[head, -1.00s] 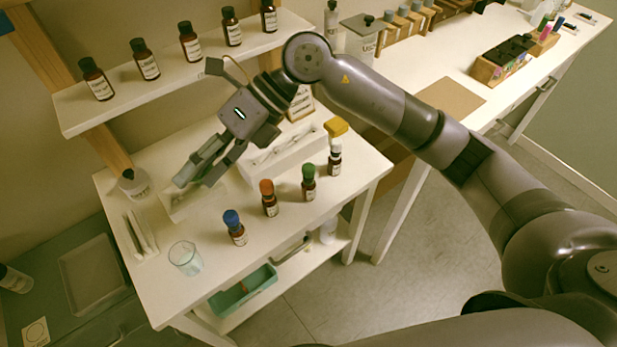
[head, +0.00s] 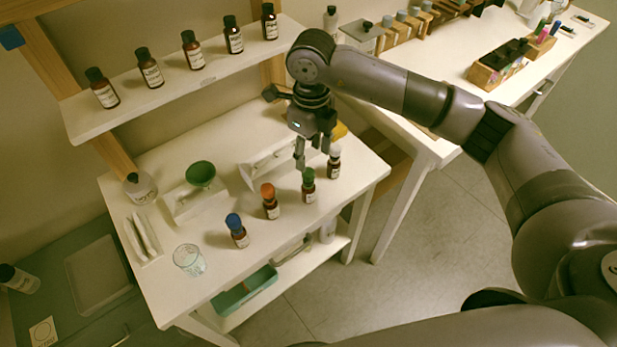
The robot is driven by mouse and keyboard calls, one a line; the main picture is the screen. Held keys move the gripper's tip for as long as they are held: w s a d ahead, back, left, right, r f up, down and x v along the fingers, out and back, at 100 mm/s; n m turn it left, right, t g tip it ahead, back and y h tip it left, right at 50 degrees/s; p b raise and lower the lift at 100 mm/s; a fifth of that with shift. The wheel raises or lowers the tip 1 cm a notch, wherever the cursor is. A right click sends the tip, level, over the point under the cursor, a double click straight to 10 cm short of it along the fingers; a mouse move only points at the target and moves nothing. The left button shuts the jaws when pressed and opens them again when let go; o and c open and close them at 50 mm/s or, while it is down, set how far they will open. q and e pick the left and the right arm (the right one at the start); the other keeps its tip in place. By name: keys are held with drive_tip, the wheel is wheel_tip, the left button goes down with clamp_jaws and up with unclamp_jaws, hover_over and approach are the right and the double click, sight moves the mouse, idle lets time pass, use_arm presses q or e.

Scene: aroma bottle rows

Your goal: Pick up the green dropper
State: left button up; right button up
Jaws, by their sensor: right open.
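The green dropper (head: 308,175) is the green cap on a small brown labelled bottle (head: 309,191). It stands upright on the white table, third from the left in a row. My right gripper (head: 311,160) is open and empty, pointing down just above and behind the green dropper. Its fingers look apart from the cap, but the exact gap is hard to tell. My left gripper is not in view.
Blue-capped (head: 237,231), orange-capped (head: 270,201) and white-capped (head: 334,162) bottles stand in the same row. A glass beaker (head: 189,260) is at front left, a green bowl (head: 200,174) behind. Dark-capped bottles line the shelf (head: 130,112) above.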

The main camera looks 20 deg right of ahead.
sight(309, 171)
wheel_tip(309, 171, down, 3)
drive_tip(key=shift+r, duration=0.15)
drive_tip(key=f+p, duration=0.1)
drive_tip(key=f, duration=0.1)
drive_tip(key=f+p, duration=0.1)
drive_tip(key=f, duration=0.1)
drive_tip(key=shift+w+a+p, duration=0.1)
drive_tip(key=shift+w+p, duration=0.2)
drive_tip(key=shift+p, duration=0.05)
drive_tip(key=shift+f, duration=0.65)
drive_tip(key=shift+c, duration=0.5)
drive_tip(key=c, duration=0.6)
